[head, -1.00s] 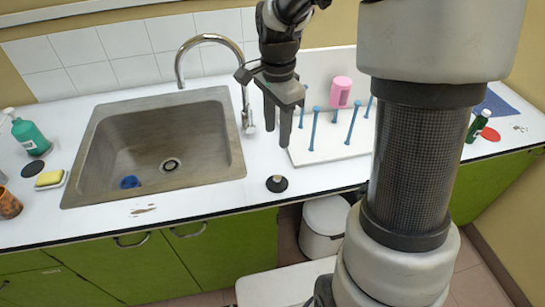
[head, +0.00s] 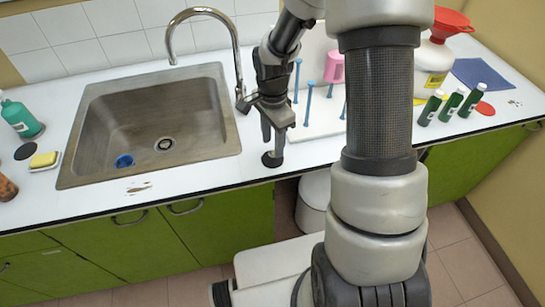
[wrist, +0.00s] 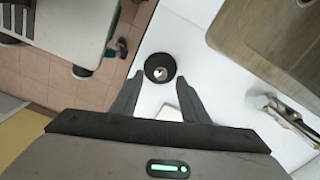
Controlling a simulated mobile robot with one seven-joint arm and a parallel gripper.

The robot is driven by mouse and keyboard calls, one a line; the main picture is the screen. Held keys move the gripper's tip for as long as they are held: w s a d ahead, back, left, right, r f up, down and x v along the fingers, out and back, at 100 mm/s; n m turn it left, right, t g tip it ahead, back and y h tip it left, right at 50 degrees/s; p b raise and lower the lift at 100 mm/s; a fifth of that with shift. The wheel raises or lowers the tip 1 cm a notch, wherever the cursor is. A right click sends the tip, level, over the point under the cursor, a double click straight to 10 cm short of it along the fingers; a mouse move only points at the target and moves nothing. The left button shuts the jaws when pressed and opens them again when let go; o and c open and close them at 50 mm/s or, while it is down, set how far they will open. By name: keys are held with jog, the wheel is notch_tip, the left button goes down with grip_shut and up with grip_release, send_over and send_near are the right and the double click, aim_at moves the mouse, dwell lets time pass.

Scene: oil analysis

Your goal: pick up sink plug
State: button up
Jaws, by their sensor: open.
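The sink plug (head: 271,160) is a small black disc with a light spot on top, lying on the white counter to the right of the sink, near the front edge. It also shows in the wrist view (wrist: 160,67), between and slightly beyond the fingertips. My gripper (head: 273,148) is open and points down right over the plug. In the wrist view my gripper (wrist: 157,78) has one finger on each side of the plug, with nothing held. I cannot tell whether the fingers touch it.
A rack of blue pegs (head: 309,100) with a pink cup (head: 334,67) stands behind my gripper. Green bottles (head: 452,104) are at right.

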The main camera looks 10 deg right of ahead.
aim_at(273, 156)
notch_tip(273, 156, down, 3)
jog(key=shift+w+d+f, duration=0.1)
jog(key=shift+d+f, duration=0.05)
grip_shut()
